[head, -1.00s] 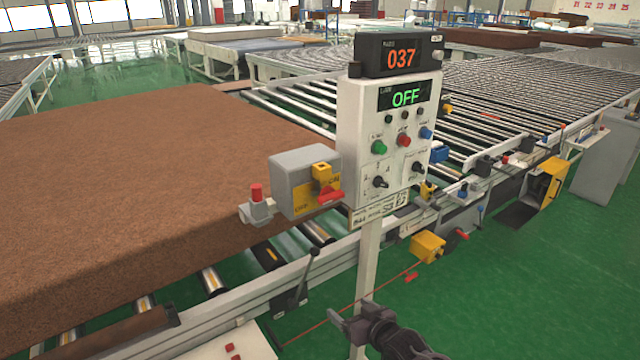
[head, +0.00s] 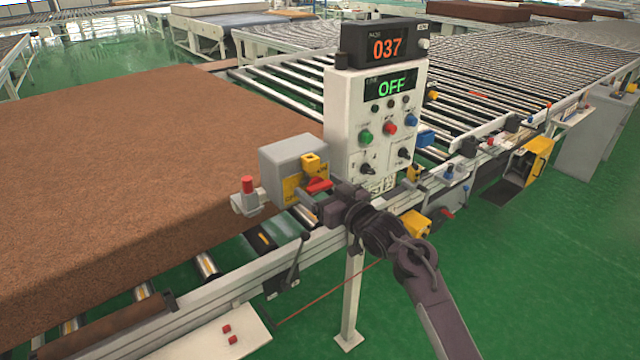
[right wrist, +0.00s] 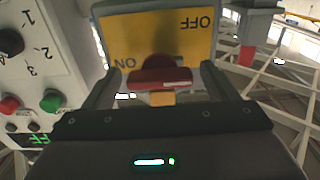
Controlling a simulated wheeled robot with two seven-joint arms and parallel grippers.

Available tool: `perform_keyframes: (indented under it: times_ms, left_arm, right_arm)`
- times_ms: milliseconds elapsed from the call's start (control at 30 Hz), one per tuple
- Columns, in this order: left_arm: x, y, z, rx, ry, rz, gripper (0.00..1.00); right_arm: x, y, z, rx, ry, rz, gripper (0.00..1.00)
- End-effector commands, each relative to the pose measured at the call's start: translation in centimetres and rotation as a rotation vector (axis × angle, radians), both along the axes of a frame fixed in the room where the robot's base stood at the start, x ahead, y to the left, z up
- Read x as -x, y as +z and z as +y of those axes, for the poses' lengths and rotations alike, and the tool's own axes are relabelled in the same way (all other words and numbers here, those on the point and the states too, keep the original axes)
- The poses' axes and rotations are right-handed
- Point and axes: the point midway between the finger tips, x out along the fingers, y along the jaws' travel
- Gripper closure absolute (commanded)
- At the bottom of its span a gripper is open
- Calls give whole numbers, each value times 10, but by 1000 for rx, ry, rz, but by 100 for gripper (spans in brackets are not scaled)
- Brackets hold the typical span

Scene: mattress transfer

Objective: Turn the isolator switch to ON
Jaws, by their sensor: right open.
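The isolator switch is a grey box (head: 287,160) with a yellow plate and a red handle (head: 318,185), left of the white control panel. In the right wrist view the yellow plate (right wrist: 150,40) reads OFF and ON upside down, and the red handle (right wrist: 160,78) lies across between the fingers. My right gripper (head: 322,204) is open, just in front of the handle. In the wrist view its fingers (right wrist: 155,84) stand either side of the handle; I cannot tell whether they touch it. My left gripper is not in view.
The control panel (head: 345,130) on its post has buttons and knobs close beside my gripper; its display reads OFF. A red-topped button (head: 247,186) sits left of the switch box. A brown mattress (head: 130,150) lies on the rollers behind. Green floor (head: 540,290) is clear at right.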

Motion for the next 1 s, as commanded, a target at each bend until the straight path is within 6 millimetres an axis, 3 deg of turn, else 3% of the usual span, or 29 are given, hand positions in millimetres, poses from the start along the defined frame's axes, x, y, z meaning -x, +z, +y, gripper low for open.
perform_keyframes:
  times_ms: [367,700,1000]
  left_arm:
    - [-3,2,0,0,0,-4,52]
    - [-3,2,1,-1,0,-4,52]
    - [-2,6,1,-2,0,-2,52]
  right_arm:
    - [-5,0,4,-1,-1,-1,20]
    - [-5,0,4,0,-1,0,63]
    - [-5,1,4,-32,0,23,65]
